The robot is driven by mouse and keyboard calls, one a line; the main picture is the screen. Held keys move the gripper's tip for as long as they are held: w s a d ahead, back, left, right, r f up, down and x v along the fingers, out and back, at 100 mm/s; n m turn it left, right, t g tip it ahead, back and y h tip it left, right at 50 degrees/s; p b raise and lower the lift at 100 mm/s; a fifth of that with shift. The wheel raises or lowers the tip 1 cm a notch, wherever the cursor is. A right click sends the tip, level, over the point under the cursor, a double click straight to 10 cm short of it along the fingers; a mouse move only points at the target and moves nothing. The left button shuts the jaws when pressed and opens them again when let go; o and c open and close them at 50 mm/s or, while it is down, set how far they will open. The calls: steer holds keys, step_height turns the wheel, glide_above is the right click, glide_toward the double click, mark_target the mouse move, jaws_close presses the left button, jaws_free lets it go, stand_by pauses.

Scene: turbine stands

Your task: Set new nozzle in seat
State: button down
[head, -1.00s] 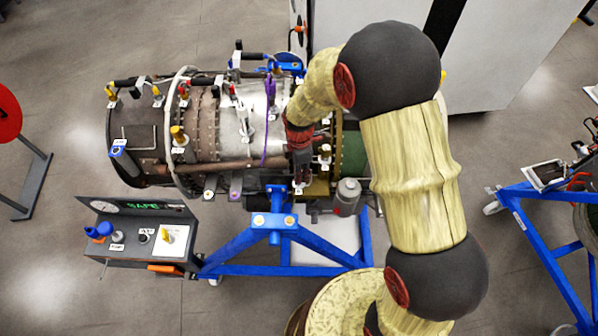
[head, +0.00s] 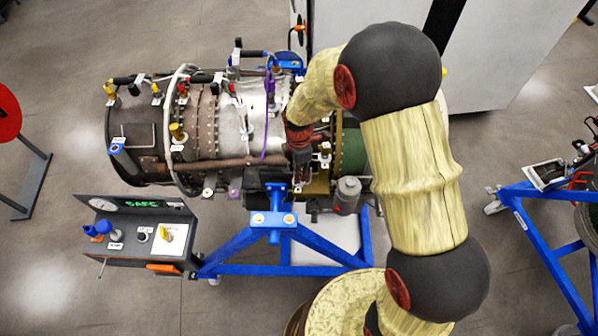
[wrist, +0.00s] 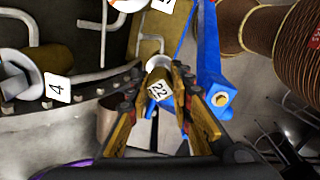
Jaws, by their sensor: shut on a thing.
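My gripper (head: 300,165) is down at the near side of the turbine engine (head: 205,140), right of its silver section. In the wrist view, my gripper (wrist: 157,88) has its two fingers closed around a small brass-coloured piece with a white "22" tag, apparently the nozzle (wrist: 158,74). A pale round end shows at its far side. The engine's flange (wrist: 98,100), with a row of bolts, is close to the left finger. I cannot tell which opening is the seat, nor whether the nozzle touches anything. In the head view, my gripper hides the nozzle.
The blue stand (head: 240,245) carries the engine; its blue post (wrist: 208,60) is close right of the fingers. A fitting tagged "4" (wrist: 57,88) is at left. A control box (head: 140,235) showing "SAFE" is at lower left. Another blue stand (head: 545,255) is at right.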

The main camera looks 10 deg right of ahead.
steer(key=shift+s+f, duration=0.35)
steer(key=shift+f, duration=0.1)
steer(key=c, duration=2)
jaws_free()
steer(key=shift+o, duration=1.3)
steer(key=shift+w, duration=0.3)
steer(key=shift+o, duration=1.2)
steer(key=shift+s+r, duration=0.1)
steer(key=shift+r, duration=0.05)
steer(key=shift+o, duration=0.8)
steer(key=shift+r, duration=0.2)
